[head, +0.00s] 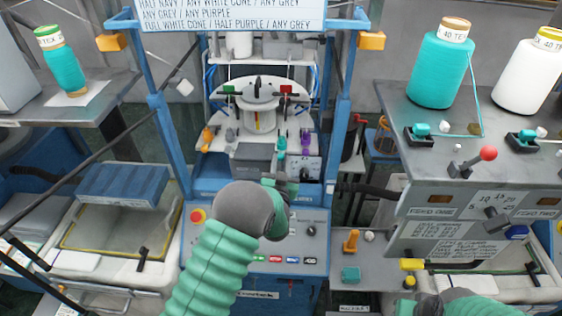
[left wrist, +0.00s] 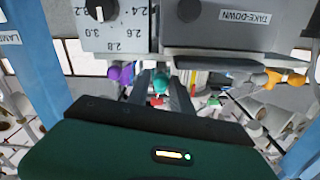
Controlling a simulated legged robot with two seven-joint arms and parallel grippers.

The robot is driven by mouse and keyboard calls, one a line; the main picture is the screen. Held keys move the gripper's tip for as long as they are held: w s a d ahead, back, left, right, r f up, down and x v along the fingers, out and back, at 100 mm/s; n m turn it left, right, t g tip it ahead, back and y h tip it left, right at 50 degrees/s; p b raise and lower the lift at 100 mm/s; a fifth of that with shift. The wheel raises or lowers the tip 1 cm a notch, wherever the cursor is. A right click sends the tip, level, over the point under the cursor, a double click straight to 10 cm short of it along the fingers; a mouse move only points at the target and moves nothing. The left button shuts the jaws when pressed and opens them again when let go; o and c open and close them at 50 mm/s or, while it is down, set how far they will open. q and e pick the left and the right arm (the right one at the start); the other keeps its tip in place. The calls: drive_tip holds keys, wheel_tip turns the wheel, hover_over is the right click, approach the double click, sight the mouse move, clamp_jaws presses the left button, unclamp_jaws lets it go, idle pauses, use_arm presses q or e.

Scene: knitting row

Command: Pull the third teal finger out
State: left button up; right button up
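The teal finger (head: 281,144) stands upright on the knitting machine, between an orange finger (head: 207,138) at left and a purple finger (head: 305,140) at right. My left gripper (head: 283,174) is just below and in front of it. In the left wrist view the teal knob (left wrist: 160,83) lies between the two dark fingers of my left gripper (left wrist: 162,92), which look spread with a gap around it. I cannot tell whether either touches it. The purple knob (left wrist: 121,73) is beside it. My right arm shows at the bottom right; its fingertips cannot be made out.
The control panel (head: 270,242) lies below my left gripper. A dial (left wrist: 100,12) and a grey take-down box (left wrist: 232,22) are close to the gripper. Blue posts (head: 165,140) flank the machine. A bench (head: 385,105) with teal and white cones stands right.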

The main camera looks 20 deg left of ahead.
use_arm(q)
drive_tip(key=o, duration=0.3)
drive_tip(key=shift+s+d+f, duration=0.1)
drive_tip(key=shift+s, duration=0.25)
drive_tip(key=b+v, duration=0.6)
drive_tip(key=v, duration=1)
drive_tip(key=shift+b, duration=0.3)
